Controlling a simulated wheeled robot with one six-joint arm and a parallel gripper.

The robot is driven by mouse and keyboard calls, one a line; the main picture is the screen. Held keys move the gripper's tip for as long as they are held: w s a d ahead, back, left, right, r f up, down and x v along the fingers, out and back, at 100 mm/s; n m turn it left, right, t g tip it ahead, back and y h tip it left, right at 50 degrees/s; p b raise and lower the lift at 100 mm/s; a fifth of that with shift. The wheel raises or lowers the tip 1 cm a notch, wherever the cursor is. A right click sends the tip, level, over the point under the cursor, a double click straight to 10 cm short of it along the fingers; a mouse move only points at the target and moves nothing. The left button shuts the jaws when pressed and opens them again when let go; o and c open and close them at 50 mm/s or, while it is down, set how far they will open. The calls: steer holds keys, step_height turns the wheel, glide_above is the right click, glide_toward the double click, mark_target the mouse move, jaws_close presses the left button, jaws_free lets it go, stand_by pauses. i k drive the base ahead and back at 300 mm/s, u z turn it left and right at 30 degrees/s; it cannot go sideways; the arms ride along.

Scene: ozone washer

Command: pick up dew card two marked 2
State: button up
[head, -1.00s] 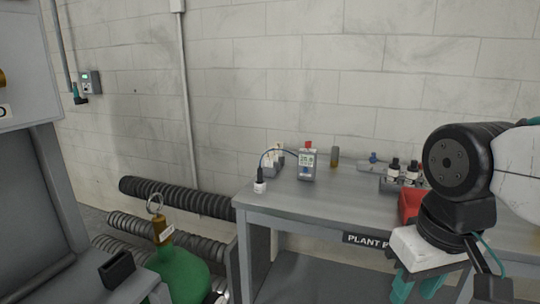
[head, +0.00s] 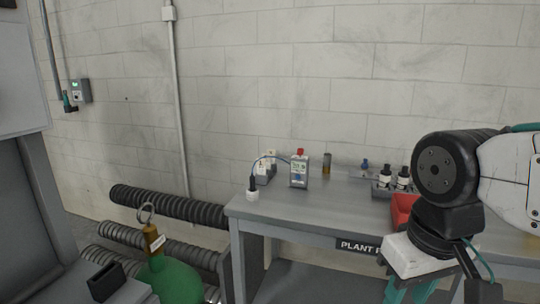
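Small pale cards (head: 263,169) stand upright in a dark holder (head: 264,180) at the back left of the grey bench. They show small reddish marks, but I cannot read any number, so I cannot tell which one is marked 2. A meter partly stands in front of them to the right. My gripper (head: 409,292) hangs from the white wrist at the lower right, in front of the bench and well apart from the cards. Its teal fingers are cut off by the bottom edge, so the fingertips are hidden.
A green cylinder (head: 172,281) stands left of the bench, near black hoses (head: 170,203).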

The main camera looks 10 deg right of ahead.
mark_target(268, 159)
steer(key=z, duration=0.5)
steer(key=k, duration=0.55)
steer(key=z, duration=0.5)
steer(key=i, duration=1)
steer(key=u, duration=1.15)
steer(key=i, duration=0.5)
steer(key=u, duration=0.55)
